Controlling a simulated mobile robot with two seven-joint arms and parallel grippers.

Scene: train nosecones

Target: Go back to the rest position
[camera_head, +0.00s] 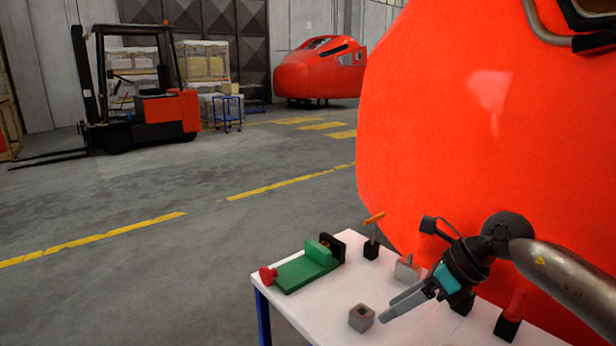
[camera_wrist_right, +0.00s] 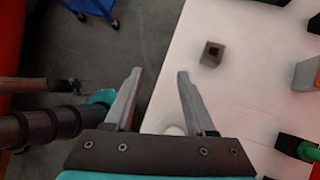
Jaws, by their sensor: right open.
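My right gripper (camera_head: 402,303) is over the white table (camera_head: 300,303), near a small grey block with a square hole (camera_head: 361,318). In the right wrist view the gripper (camera_wrist_right: 158,80) has its two fingers apart with nothing between them. The grey block (camera_wrist_right: 211,54) shows beyond the right finger, apart from it, on the white tabletop (camera_wrist_right: 240,90). My left gripper is in neither view.
A green fixture with a red knob (camera_head: 305,268) is on the table's left part. An orange-handled tool in a black holder (camera_head: 372,240) and a red-handled one (camera_head: 512,310) stand there too. A large red nosecone (camera_head: 470,130) rises behind the table. A forklift (camera_head: 150,105) is far left.

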